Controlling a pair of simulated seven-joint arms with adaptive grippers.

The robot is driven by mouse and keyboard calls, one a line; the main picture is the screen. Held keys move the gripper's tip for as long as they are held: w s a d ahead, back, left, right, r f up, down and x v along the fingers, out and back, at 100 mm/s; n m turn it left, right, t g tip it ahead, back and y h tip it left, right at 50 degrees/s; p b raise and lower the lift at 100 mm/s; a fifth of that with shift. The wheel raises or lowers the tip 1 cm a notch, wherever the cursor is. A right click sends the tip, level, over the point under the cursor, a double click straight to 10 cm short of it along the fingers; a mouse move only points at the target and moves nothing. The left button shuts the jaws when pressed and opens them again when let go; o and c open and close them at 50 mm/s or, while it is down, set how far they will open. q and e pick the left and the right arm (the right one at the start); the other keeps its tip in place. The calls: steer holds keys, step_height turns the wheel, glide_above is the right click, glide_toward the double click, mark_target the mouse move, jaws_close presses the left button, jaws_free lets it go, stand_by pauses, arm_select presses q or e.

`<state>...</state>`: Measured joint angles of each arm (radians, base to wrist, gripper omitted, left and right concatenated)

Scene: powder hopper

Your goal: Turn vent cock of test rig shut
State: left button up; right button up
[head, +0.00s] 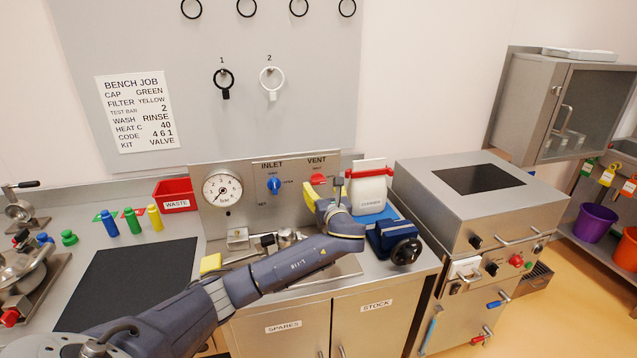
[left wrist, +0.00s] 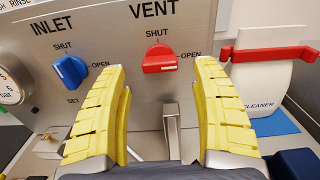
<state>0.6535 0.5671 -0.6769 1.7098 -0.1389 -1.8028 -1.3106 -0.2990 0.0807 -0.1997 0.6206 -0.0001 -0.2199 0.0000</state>
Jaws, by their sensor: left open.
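The vent cock is a red knob (left wrist: 159,60) on the upright steel panel of the test rig (head: 246,205), below the word VENT. It lies roughly level, with SHUT marked above it and OPEN at its right; its right end is toward OPEN. It also shows in the head view (head: 318,180). My left gripper (left wrist: 161,68) is open, with its yellow-padded fingers on either side of the red knob in the wrist view. No contact with the knob is visible. My right gripper is not in view.
The blue inlet knob (left wrist: 70,71) is left of the left finger. A blue device with a black handwheel (head: 405,251) stands right of my wrist. A pressure gauge (head: 222,189) is farther left.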

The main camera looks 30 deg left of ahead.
mark_target(319, 183)
arm_select(q)
steer(key=shift+x, duration=2.25)
steer(key=shift+o, duration=0.2)
steer(key=c, duration=1.4)
steer(key=shift+c, duration=0.2)
